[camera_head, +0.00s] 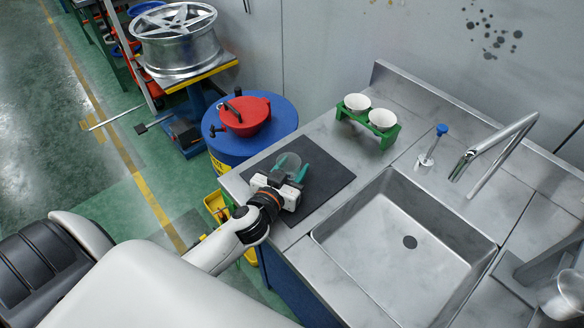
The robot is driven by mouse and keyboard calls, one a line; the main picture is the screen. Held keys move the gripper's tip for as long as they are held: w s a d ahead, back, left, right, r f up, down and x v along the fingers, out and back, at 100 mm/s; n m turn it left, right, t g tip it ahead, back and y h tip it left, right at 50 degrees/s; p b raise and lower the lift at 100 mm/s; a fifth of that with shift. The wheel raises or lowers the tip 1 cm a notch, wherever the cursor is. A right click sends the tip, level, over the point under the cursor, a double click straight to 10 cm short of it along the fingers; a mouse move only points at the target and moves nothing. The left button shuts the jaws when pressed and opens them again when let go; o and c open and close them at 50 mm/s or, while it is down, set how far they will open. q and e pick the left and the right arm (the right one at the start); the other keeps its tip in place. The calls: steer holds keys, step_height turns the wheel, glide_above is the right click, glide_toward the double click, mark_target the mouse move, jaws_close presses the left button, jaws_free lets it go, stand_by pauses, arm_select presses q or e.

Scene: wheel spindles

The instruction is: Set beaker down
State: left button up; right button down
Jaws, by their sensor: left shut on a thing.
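My left gripper (289,177) is over the dark mat (327,180) on the steel counter, left of the sink. It is shut on a clear glass beaker (289,162), which shows just beyond the fingers. The teal fingertips sit on either side of the beaker. I cannot tell whether the beaker's base touches the mat, as the gripper hides its lower part. My right gripper is not in view.
A sink (408,238) with a faucet (496,155) fills the counter's middle. A green rack (366,124) with two white cups stands behind the mat. A blue-topped glass item (431,147) stands behind the sink.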

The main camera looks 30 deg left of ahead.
arm_select(q)
steer(key=o, duration=1)
steer(key=shift+o, duration=0.2)
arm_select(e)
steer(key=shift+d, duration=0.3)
arm_select(q)
steer(key=shift+r+p, duration=0.15)
steer(key=shift+p, duration=0.15)
steer(key=shift+s, duration=0.35)
steer(key=s+b, duration=0.1)
steer(key=s, duration=0.2)
steer(key=s+r, duration=0.1)
steer(key=s, duration=0.2)
steer(key=s+b, duration=0.1)
steer(key=s, duration=0.3)
steer(key=shift+d+r+b, duration=0.15)
steer(key=shift+d+b, duration=0.15)
steer(key=shift+d, duration=0.05)
steer(key=shift+s+r, duration=0.2)
steer(key=shift+s, duration=0.4)
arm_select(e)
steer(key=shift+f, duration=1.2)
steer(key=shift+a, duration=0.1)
